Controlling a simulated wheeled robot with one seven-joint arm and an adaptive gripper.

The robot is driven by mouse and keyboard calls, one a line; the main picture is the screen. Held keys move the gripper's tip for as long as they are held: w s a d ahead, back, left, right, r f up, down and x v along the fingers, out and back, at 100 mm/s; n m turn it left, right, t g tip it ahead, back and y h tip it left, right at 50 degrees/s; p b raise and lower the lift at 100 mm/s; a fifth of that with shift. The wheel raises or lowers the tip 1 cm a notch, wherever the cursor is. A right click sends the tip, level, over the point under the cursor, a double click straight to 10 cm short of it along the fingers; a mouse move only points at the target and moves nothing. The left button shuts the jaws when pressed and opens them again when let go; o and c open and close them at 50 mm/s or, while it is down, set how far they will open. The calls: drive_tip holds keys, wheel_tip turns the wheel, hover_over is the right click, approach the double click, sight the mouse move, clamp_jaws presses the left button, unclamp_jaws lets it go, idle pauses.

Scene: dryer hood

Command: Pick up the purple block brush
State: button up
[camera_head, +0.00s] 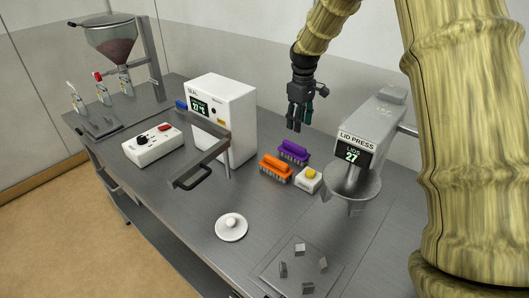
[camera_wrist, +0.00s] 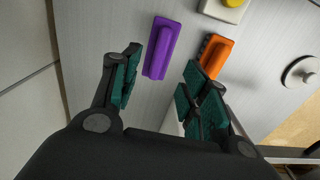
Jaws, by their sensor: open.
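The purple block brush (camera_head: 293,151) lies on the grey metal counter, just behind the orange block brush (camera_head: 275,167). In the wrist view the purple brush (camera_wrist: 162,47) lies beyond my fingertips, between the lines of the two fingers, with its long side running nearly up the picture. The orange brush (camera_wrist: 214,54) is to its right, past my right finger, which covers its lower end. My gripper (camera_head: 296,116) hangs fingers down above and behind the purple brush, apart from it. In the wrist view my gripper (camera_wrist: 158,85) is open, with nothing between its green pads.
A white box with a yellow button (camera_head: 309,179) stands right of the brushes. The lid press (camera_head: 366,140) with its funnel is further right. The white seal machine (camera_head: 222,115) stands to the left. A white round lid with a knob (camera_head: 231,226) lies in front.

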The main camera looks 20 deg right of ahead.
drive_tip(key=shift+w+a+f, duration=0.2)
drive_tip(key=shift+a+f, duration=0.15)
drive_tip(key=shift+a, duration=0.15)
drive_tip(key=p, duration=0.1)
hover_over(295, 144)
drive_tip(key=f, duration=0.5)
drive_tip(key=shift+s+a, duration=0.1)
drive_tip(key=shift+a, duration=0.2)
drive_tip(key=shift+d+f+p, duration=0.2)
drive_tip(key=shift+f+p, duration=1.1)
drive_tip(key=shift+f, duration=1.25)
clamp_jaws()
